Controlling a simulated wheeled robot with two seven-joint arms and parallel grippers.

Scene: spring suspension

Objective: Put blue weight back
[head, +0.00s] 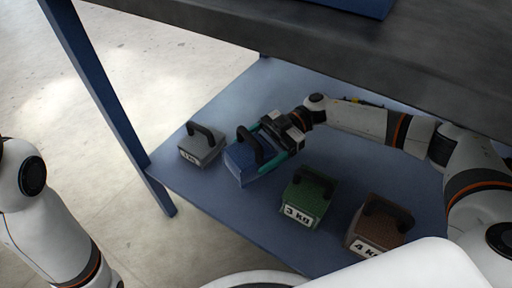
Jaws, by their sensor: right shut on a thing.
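The blue weight (241,160) is a block with a black handle on top, at or just above the blue lower shelf (180,188) of the table. It is between the grey weight and the green weight. My right gripper (268,146) reaches in from the right and is shut on the blue weight, with teal fingers around its handle area. Whether the weight's underside touches the shelf is hard to tell. My left arm shows at the left edge, but its gripper is out of view.
A grey weight (197,152) stands left of the blue one. A green 3 kg weight (308,200) and a brown 4 kg weight (375,232) stand to the right. The dark tabletop (300,40) overhangs the shelf, and a blue table leg (108,105) rises at its left.

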